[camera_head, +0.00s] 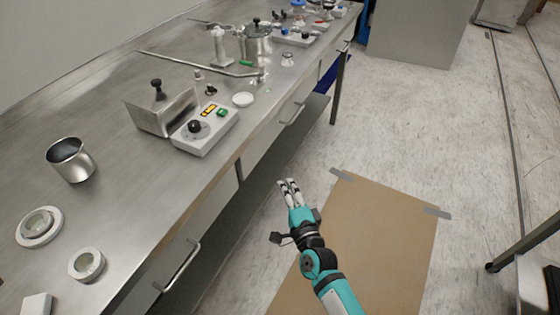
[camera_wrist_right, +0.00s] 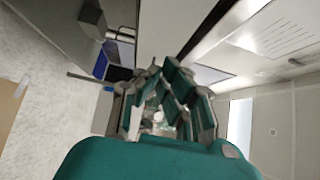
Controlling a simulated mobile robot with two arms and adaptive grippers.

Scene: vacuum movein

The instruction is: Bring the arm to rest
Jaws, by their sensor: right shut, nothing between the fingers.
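My right arm (camera_head: 325,272) comes in from the bottom of the head view, with teal and dark links. Its gripper (camera_head: 288,183) is shut and empty. It is in the open air in front of the bench's drawers, over the floor side, apart from the bench. In the right wrist view the same gripper (camera_wrist_right: 160,100) points away from the camera with its fingers close together and nothing held. My left gripper is not in view.
A steel bench (camera_head: 110,215) runs along the left, with drawers and handles on its front. A control box (camera_head: 205,130), a metal cup (camera_head: 70,160) and small dishes stand on it. A brown taped sheet (camera_head: 380,240) lies on the floor.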

